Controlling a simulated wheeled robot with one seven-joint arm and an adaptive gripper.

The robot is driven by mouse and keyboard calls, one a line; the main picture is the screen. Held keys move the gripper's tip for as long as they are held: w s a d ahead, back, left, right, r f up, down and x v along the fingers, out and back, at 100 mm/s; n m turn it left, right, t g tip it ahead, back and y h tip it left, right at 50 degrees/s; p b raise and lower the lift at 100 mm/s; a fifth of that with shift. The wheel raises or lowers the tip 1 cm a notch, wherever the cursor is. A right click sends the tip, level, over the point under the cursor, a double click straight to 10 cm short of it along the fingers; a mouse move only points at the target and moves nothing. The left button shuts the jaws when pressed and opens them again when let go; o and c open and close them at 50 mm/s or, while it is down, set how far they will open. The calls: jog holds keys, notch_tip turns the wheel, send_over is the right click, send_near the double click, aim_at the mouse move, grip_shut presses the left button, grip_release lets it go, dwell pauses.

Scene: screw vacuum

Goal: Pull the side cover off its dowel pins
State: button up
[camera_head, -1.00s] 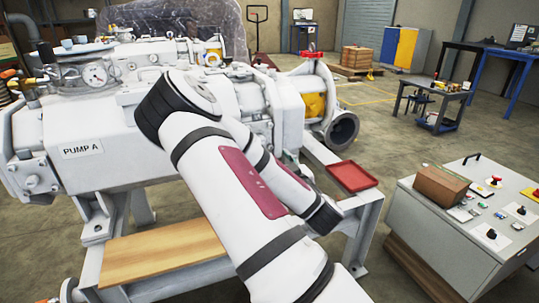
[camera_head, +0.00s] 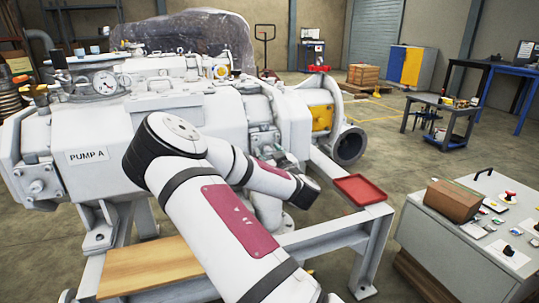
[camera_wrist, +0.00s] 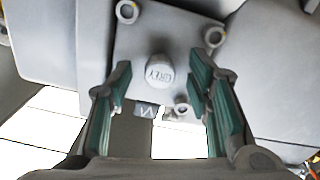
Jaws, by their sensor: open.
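In the wrist view a grey square plate, which looks like the side cover (camera_wrist: 190,35), faces me. My gripper (camera_wrist: 160,78) is open, with green-padded fingers to the left and right of the knob. The fingers look apart from the knob; their depth to the plate is hard to judge. Dowel pins cannot be made out for certain. In the head view my arm hides the gripper and the cover in front of the pump (camera_head: 95,130) marked PUMP A.
A red tray (camera_head: 362,190) sits on the frame's right end. A wooden board (camera_head: 150,268) lies on the frame at lower left. A control console (camera_head: 455,250) with a brown box (camera_head: 453,200) stands at the right.

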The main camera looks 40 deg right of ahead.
aim_at(269, 151)
jog(key=shift+r, duration=0.1)
grip_shut()
jog(key=shift+s, duration=0.1)
jog(key=shift+v, duration=1.7)
